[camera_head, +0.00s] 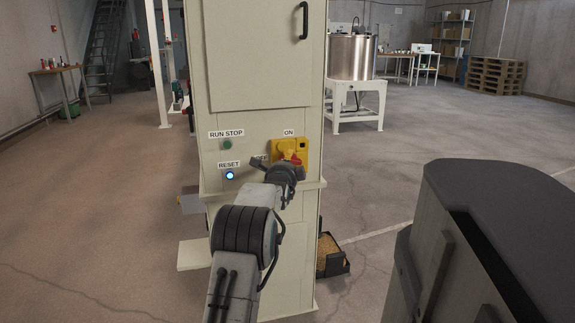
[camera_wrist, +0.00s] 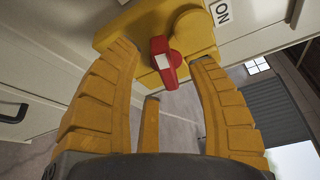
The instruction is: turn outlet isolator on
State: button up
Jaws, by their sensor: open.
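The outlet isolator is a yellow box (camera_head: 303,146) on the front of the pale control cabinet, with a red handle (camera_head: 296,160) and an ON label (camera_head: 289,132) above it. An OFF label beside it is partly hidden by my arm. In the wrist view the red handle (camera_wrist: 167,62) with a white patch lies just beyond and between my fingertips, against the yellow body (camera_wrist: 196,36). My gripper (camera_wrist: 162,55) is open, its yellow fingers on either side of the handle. I cannot tell whether a finger touches it.
The cabinet (camera_head: 258,60) also carries a green RUN STOP button (camera_head: 227,145) and a lit blue RESET button (camera_head: 230,175), left of my arm. A ledge runs below them. Open floor lies left.

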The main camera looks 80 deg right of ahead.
jog(key=shift+d, duration=0.9)
jog(key=shift+f, duration=0.1)
grip_shut()
